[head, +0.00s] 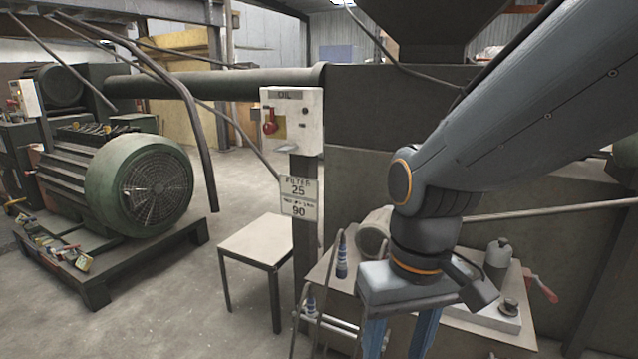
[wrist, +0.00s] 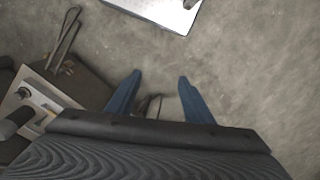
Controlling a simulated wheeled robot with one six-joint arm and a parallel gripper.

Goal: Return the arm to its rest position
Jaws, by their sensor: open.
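My gripper (head: 399,338) hangs from the arm at the lower right of the head view, with its blue fingers pointing down and running out of the bottom of the picture. In the wrist view my gripper (wrist: 157,95) shows two blue fingers set well apart. It is open, and nothing is held between them. Concrete floor lies beyond the fingertips. The grey arm (head: 540,110) reaches in from the upper right of the head view.
A small pale table (head: 262,242) stands to the left, near a control box (head: 291,121) on a post. A green motor (head: 140,185) is farther left. Open floor lies between.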

